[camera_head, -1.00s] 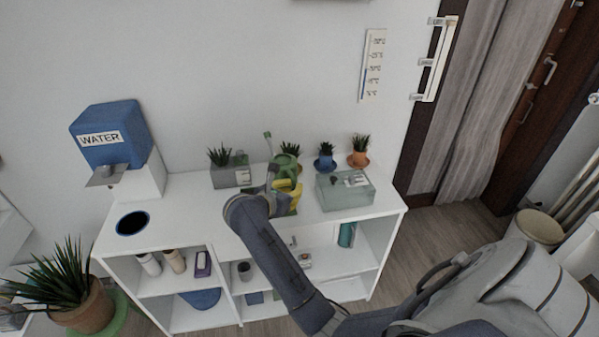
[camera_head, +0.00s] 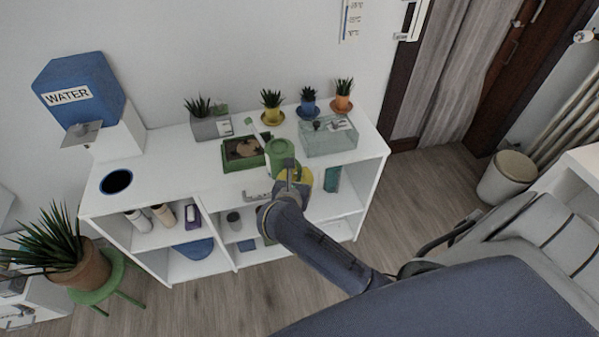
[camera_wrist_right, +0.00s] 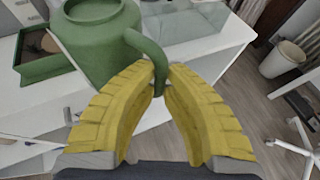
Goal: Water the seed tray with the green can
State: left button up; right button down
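The green can (camera_head: 281,153) is in front of the shelf top's right half, its pale spout pointing up and left toward the seed tray. In the right wrist view the green can (camera_wrist_right: 100,40) fills the upper left. My right gripper (camera_head: 299,178) has yellow fingers closed around the can's handle; they also show in the wrist view (camera_wrist_right: 158,78). The seed tray (camera_head: 229,166), green-rimmed with brown soil, lies on the shelf top just left of the can. Its right end is partly hidden by the can. No water shows. My left gripper is not in view.
A blue WATER dispenser (camera_head: 82,88) stands at the left, behind a dark round hole (camera_head: 116,182). A grey planter (camera_head: 208,126), small potted plants (camera_head: 308,106) and a clear green box (camera_head: 328,140) line the back. The shelf top's left middle is clear.

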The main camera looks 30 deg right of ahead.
jog(key=shift+r+n+g, duration=0.3)
jog(key=shift+r+n, duration=0.1)
jog(key=shift+r, duration=0.25)
jog(key=shift+s+r+n+g, duration=0.2)
jog(key=shift+r+n+g, duration=0.15)
jog(key=shift+r, duration=0.3)
jog(key=shift+s+r+n+g, duration=0.15)
jog(key=shift+r+n+g, duration=0.1)
jog(key=shift+r+g, duration=0.3)
jog(key=shift+r, duration=0.15)
jog(key=shift+w+r+n+g, duration=0.2)
jog(key=shift+r+n+g, duration=0.2)
jog(key=shift+r, duration=0.4)
